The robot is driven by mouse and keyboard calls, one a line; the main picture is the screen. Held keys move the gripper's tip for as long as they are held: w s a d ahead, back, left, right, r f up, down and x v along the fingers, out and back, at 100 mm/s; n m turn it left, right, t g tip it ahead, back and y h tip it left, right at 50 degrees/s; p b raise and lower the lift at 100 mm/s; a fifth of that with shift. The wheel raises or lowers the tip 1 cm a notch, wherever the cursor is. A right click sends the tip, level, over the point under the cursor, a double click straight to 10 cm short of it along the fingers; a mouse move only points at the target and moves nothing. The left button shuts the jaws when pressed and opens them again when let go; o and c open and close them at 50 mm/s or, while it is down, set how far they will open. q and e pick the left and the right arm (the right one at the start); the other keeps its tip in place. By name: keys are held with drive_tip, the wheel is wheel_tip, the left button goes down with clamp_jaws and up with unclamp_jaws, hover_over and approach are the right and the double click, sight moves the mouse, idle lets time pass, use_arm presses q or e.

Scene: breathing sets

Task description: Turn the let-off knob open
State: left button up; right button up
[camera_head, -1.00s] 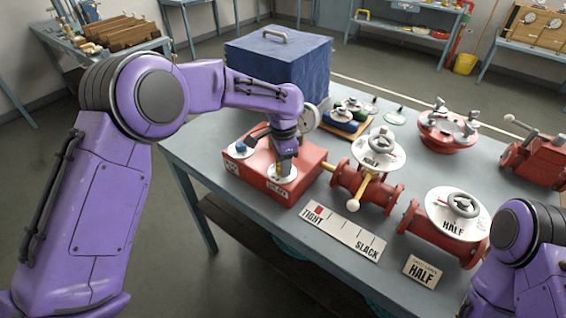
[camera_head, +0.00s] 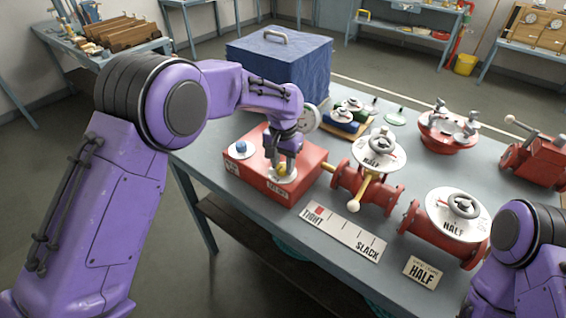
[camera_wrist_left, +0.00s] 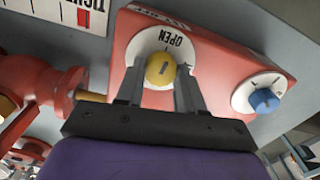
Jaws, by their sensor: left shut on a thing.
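A red box (camera_head: 262,194) on the bench carries two round white dials. The yellow knob (camera_wrist_left: 161,70) sits on the dial marked OPEN (camera_wrist_left: 178,42). A blue knob (camera_wrist_left: 265,100) sits on the other dial, and it also shows in the head view (camera_head: 241,147). My left gripper (camera_head: 284,164) points down over the yellow knob. In the left wrist view its two fingers (camera_wrist_left: 160,80) stand on either side of the yellow knob and are shut on it. My right arm shows at the lower right of the head view, but its gripper is out of view.
Red pipe valves (camera_head: 366,188) with white HALF dials stand right of the box. A blue covered case (camera_head: 279,65) stands behind. The bench's left edge is close to the box.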

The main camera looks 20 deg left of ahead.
sight(283, 166)
use_arm(q)
drive_tip(key=shift+s+f, duration=0.1)
drive_tip(key=shift+f, duration=0.05)
idle(0.4)
drive_tip(key=o, duration=1)
drive_tip(key=shift+o, duration=0.2)
drive_tip(key=shift+r, duration=0.45)
wheel_tip(283, 166, up, 10)
drive_tip(key=b, duration=0.2)
drive_tip(key=shift+f, duration=0.15)
